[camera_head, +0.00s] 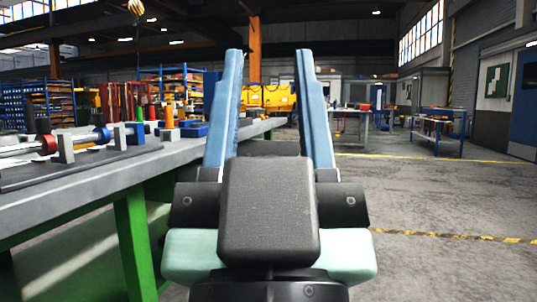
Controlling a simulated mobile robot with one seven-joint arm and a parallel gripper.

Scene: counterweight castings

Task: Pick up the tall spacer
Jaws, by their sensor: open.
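My gripper (268,60) fills the middle of the view, with two long blue fingers spread wide apart. Nothing is between them. The workbench (110,185) stands to the left of the gripper. I cannot tell for sure which thing is the tall spacer. An upright orange cylinder (169,116) stands on a block on the bench, left of the gripper and apart from it. Smaller green and orange upright pieces stand near it. The left finger hides part of the bench behind it.
On the bench at left, a shaft with a red ring (48,144) and a blue ring (103,135) lies across supports. A blue block (194,129) sits farther along. Open floor (440,195) lies to the right, with other tables (437,122) at the back.

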